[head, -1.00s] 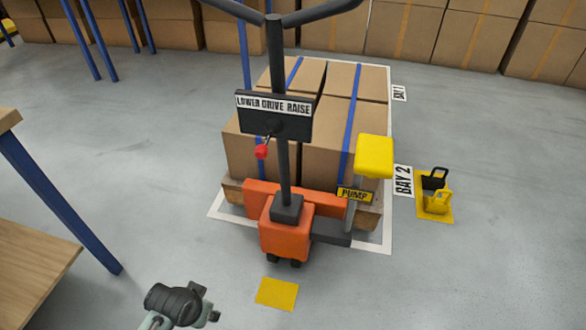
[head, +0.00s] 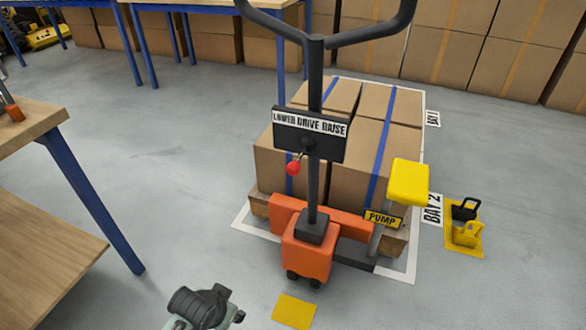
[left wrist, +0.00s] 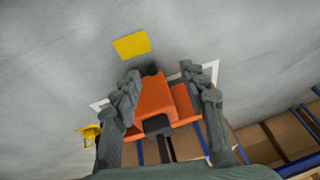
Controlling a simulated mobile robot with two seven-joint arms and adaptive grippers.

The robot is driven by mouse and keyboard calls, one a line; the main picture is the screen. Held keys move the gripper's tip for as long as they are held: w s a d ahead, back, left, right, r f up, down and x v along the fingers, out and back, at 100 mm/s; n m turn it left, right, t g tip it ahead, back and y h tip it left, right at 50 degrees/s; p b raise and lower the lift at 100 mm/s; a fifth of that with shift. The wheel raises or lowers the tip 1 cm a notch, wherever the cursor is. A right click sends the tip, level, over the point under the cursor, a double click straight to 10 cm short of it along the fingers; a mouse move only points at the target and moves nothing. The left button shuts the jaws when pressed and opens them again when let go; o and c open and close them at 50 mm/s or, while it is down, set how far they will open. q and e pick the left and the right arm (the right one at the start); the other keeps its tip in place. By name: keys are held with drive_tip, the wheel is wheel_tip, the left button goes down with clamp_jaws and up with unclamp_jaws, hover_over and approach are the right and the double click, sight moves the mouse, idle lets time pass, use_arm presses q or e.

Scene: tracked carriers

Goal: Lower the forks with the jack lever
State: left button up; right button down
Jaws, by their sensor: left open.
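The orange pallet jack (head: 306,255) stands in front of a pallet loaded with brown boxes. Its dark panel (head: 285,130) reads LOWER DRIVE RAISE. The jack lever, with a red knob (head: 293,168), hangs below the panel and tilts left. The forks are hidden under the load. Part of my left arm's dark end shows at the bottom of the head view, below and left of the jack, apart from the lever. In the left wrist view my left gripper (left wrist: 158,88) is open and empty, with the orange jack body (left wrist: 156,100) beyond its fingers. My right gripper is out of view.
A yellow pump pedal (head: 409,182) stands right of the jack, above a PUMP sign (head: 383,219). Yellow and black chocks (head: 466,225) sit at the right. A wooden table (head: 30,135) with blue legs is at the left. Grey floor between table and jack is clear.

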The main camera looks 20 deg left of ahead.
use_arm(q)
drive_tip(key=w+d+r+n+t+h+b, duration=0.1)
drive_tip(key=w+d+r+t, duration=0.2)
drive_tip(key=w+r, duration=0.15)
drive_tip(key=w+d+r+t+b, duration=0.1)
drive_tip(key=w+d+r+t, duration=0.1)
drive_tip(key=w+r+t, duration=0.3)
drive_tip(key=n+t+b, duration=0.2)
drive_tip(key=n+t, duration=0.1)
drive_tip(key=t, duration=0.3)
approach(299, 156)
drive_tip(key=w, duration=0.2)
drive_tip(key=shift+w+a+h, duration=0.15)
drive_tip(key=shift+w+h, duration=0.15)
drive_tip(key=shift+h, duration=0.1)
drive_tip(key=w, duration=0.6)
drive_tip(key=shift+w+f, duration=0.1)
drive_tip(key=shift+w, duration=0.55)
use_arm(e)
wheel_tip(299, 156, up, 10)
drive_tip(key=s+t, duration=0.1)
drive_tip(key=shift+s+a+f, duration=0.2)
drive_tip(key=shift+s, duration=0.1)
use_arm(q)
clamp_jaws()
